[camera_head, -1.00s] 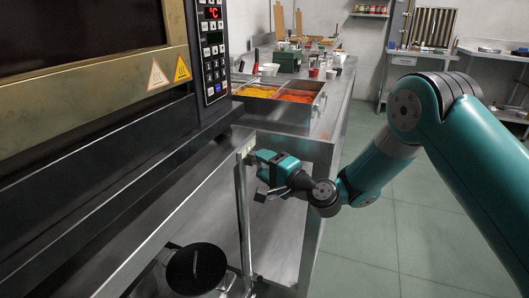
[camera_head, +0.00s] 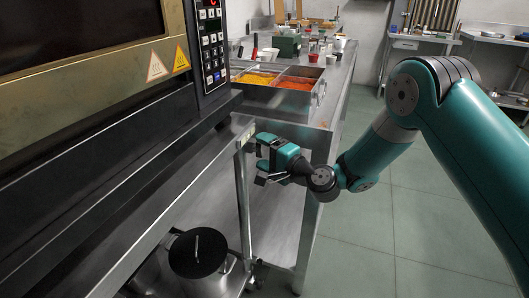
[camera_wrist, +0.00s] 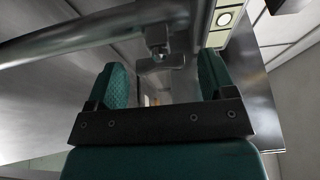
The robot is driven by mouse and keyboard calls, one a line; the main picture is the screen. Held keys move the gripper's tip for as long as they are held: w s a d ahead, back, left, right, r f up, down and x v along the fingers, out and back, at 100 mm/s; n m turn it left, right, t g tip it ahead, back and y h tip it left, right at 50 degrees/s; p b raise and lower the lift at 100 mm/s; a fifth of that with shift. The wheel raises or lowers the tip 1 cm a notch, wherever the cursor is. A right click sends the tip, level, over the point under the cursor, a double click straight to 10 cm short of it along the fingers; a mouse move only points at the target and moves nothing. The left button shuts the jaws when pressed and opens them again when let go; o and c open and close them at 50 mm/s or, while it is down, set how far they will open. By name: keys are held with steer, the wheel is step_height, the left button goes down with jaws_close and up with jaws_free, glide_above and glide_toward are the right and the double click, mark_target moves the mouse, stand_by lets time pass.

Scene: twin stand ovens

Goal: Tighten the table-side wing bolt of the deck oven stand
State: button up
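The wing bolt (camera_wrist: 160,58) shows in the wrist view as a grey metal piece with wings, in the gap between my fingers and ahead of their tips. A round stand bar (camera_wrist: 85,38) crosses at upper left. My gripper (camera_wrist: 164,82) has two teal pads set wide apart, with nothing held between them. In the head view my gripper (camera_head: 259,158) is beside the upright leg (camera_head: 243,190) of the deck oven stand (camera_head: 150,215), just to its right. I cannot make out the bolt there.
The deck oven (camera_head: 90,80) sits on the stand. A dark-lidded pot (camera_head: 196,255) is on the lower shelf. A steel counter (camera_head: 335,100) with food pans (camera_head: 290,82) is close behind my gripper. Green floor (camera_head: 380,235) is open at right.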

steer(key=b+v, duration=1.5)
steer(key=v, duration=0.2)
steer(key=shift+d, duration=0.15)
steer(key=shift+s, duration=0.15)
